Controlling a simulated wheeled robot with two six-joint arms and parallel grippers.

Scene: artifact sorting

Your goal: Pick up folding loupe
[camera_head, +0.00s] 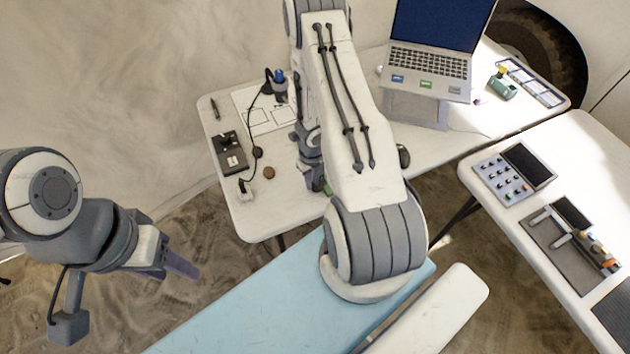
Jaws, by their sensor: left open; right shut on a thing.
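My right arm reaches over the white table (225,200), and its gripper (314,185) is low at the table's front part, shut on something. The thing in the jaws is mostly hidden by my arm; a small dark green bit shows beside the fingers. I cannot tell whether it is the folding loupe, and no loupe is clearly seen elsewhere. My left gripper (182,266) is open and empty, off to the left above the sandy floor, well away from the table.
On the table are a black case (229,152), a pen (214,109), a cable (255,130), a small brown disc (268,172) and a laptop (428,65). A side table (510,216) at right holds a control panel (505,181) and a tool tray (556,252).

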